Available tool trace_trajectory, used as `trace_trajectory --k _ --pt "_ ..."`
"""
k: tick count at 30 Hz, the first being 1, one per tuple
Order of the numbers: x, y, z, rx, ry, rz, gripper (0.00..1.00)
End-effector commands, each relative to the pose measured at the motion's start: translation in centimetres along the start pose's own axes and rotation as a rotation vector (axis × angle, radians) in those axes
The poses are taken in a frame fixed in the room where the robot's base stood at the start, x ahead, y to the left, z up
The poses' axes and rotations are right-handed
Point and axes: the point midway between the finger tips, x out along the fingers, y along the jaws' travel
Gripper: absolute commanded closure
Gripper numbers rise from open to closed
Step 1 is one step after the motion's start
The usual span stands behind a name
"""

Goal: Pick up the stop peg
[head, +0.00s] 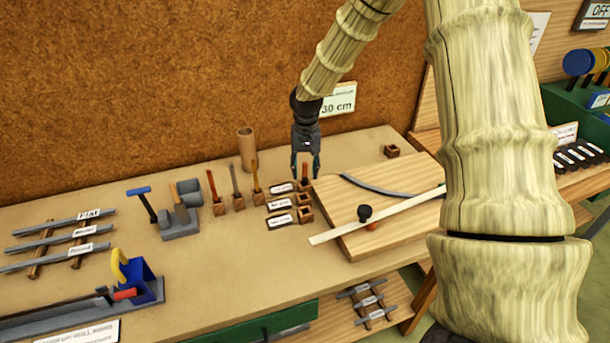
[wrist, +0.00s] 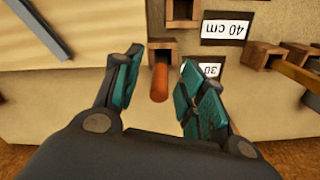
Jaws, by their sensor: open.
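The stop peg, seemingly the orange-red peg (wrist: 159,84), stands in a small wooden block (wrist: 160,46) in the wrist view, next to a label whose visible part reads 30. In the head view a reddish peg (head: 304,173) shows just below my gripper (head: 305,163), in the farthest of a short column of wooden blocks. My gripper is open, and in the wrist view its teal fingers (wrist: 160,90) stand on either side of the peg. Gaps show between the peg and both fingers. The depth of the fingers along the peg is hard to tell.
Other wooden blocks (head: 305,215) and labels (head: 279,222) are close by. Tools in holders (head: 238,203) stand to the left, with a wooden cylinder (head: 246,148) behind. A wooden board (head: 400,220) with a pale strip and a grey curved strip lies to the right.

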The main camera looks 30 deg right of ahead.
Motion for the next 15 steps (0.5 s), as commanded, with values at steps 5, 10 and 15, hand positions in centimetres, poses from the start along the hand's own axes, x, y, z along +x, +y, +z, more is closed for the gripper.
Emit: trace_trajectory --k 5,10,15 --pt "1.6 0.1 0.0 0.001 -0.001 0.001 0.59" --pt "2.1 0.0 0.0 0.001 0.000 0.000 0.59" --pt "2.1 0.0 0.0 0.001 0.001 0.000 0.59"
